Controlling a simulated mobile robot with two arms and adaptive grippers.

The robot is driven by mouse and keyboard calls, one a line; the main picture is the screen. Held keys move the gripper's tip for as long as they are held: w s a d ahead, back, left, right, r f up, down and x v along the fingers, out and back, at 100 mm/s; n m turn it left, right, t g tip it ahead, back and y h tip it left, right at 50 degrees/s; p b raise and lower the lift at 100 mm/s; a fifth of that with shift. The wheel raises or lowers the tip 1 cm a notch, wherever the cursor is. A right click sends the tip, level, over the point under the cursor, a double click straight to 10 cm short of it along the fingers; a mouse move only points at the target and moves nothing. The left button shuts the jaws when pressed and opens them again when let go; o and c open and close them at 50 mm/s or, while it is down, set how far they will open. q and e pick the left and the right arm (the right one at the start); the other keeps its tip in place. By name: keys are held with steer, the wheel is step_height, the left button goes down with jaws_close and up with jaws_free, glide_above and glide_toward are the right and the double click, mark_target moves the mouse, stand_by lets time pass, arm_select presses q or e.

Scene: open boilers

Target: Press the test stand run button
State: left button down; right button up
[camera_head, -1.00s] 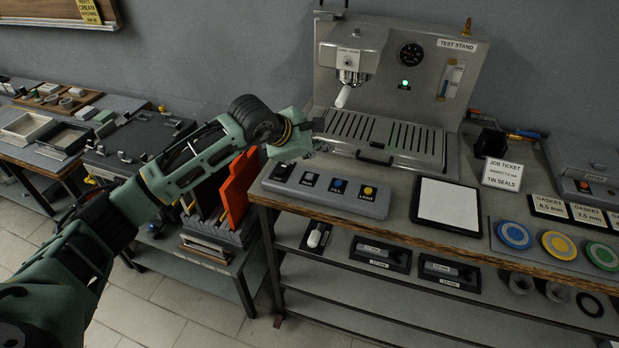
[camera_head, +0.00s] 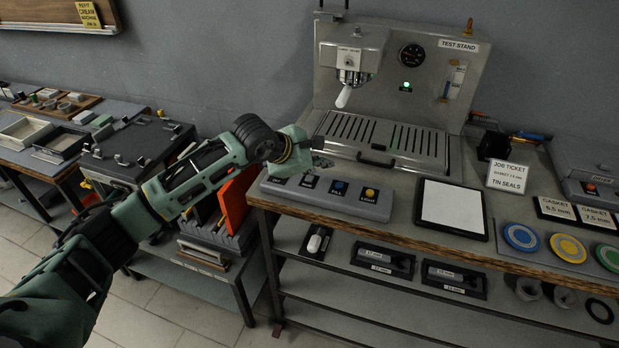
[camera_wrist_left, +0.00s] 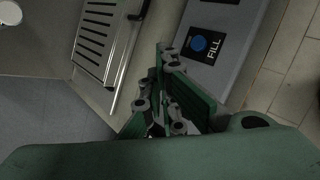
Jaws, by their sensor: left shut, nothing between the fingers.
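The test stand (camera_head: 385,75) is a grey machine with a gauge, a lit green lamp and a slotted drip tray. In front of it lies a grey button box (camera_head: 330,201) with a row of buttons. The blue button (camera_head: 338,186) is labelled FILL and also shows in the left wrist view (camera_wrist_left: 199,43). The amber button (camera_head: 371,192) is labelled LIGHT. A pale button (camera_head: 311,178) left of FILL has a label too small to read now. My left gripper (camera_head: 323,163) is shut and empty, above the box's left part. I cannot tell whether it touches anything. My right gripper is out of view.
A white pad (camera_head: 453,206) lies right of the box. A job ticket (camera_head: 507,177) and coloured discs (camera_head: 521,237) are further right. The drip tray's front handle (camera_head: 374,160) is close behind the box. An orange board (camera_head: 238,199) stands below my left arm.

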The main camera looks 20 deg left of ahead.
arm_select(q)
steer(key=shift+f, duration=0.1)
stand_by(0.7)
steer(key=shift+f+b, duration=0.35)
steer(key=shift+b, duration=0.35)
steer(key=shift+f+b, duration=0.5)
steer(key=shift+b, duration=0.1)
stand_by(0.5)
steer(key=shift+r, duration=0.1)
steer(key=shift+r+p, duration=0.3)
steer(key=shift+r, duration=0.5)
step_height(320, 180, up, 5)
steer(key=shift+r+p, duration=0.1)
steer(key=shift+p, duration=0.85)
